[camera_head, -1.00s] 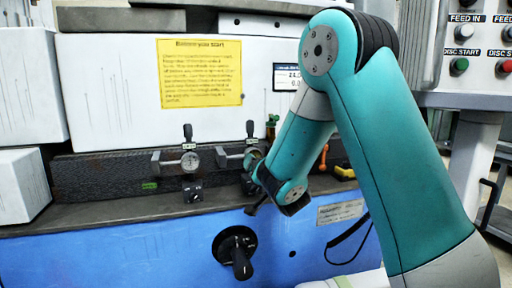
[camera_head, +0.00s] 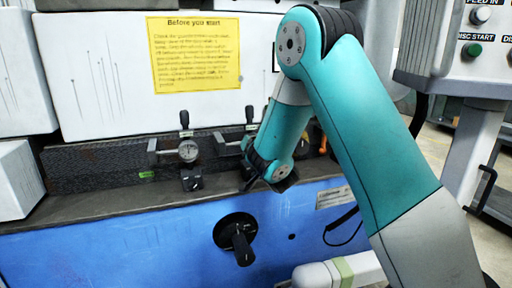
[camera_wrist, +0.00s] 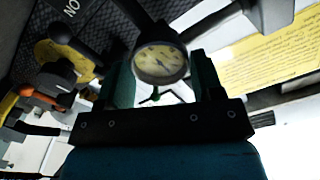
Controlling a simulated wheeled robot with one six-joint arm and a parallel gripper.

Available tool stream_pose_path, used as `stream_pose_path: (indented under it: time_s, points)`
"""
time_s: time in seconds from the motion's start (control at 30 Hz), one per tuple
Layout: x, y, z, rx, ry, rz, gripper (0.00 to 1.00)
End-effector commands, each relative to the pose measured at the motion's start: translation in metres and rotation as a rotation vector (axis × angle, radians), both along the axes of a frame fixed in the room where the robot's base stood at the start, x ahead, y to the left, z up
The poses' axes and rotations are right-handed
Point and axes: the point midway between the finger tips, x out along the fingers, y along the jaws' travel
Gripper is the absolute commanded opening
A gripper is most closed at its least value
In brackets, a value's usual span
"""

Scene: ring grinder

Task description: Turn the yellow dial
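A yellow round plate (camera_wrist: 62,58) with a black knob (camera_wrist: 60,34) in front of it is at the left of the wrist view; it may be the yellow dial, but I cannot be sure. My gripper (camera_wrist: 162,76) is open, its two fingers apart with nothing visibly held. A round gauge with a yellowish face (camera_wrist: 160,60) shows between the fingertips, seemingly beyond them. In the head view my fingers are mostly hidden by my wrist, near the small fittings on the ledge right of a dial gauge (camera_head: 188,151).
The blue machine front (camera_head: 130,248) carries a black crank (camera_head: 238,240) below my wrist. A yellow notice (camera_head: 195,55) is on the white housing. A button panel (camera_head: 478,45) stands at the right. The dark ledge (camera_head: 80,212) is mostly clear at the left.

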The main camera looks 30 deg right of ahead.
Motion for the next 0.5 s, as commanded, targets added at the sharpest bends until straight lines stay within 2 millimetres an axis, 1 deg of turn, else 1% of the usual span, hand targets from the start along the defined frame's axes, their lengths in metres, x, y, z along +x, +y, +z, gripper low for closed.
stream_pose_path:
  time_s: [0.27,0.5]
  points:
    - [-0.0001,-0.0005,0.0006,-0.025,0.005,-0.001,0.37]
    - [-0.0003,-0.0007,0.0008,-0.141,0.039,-0.001,0.37]
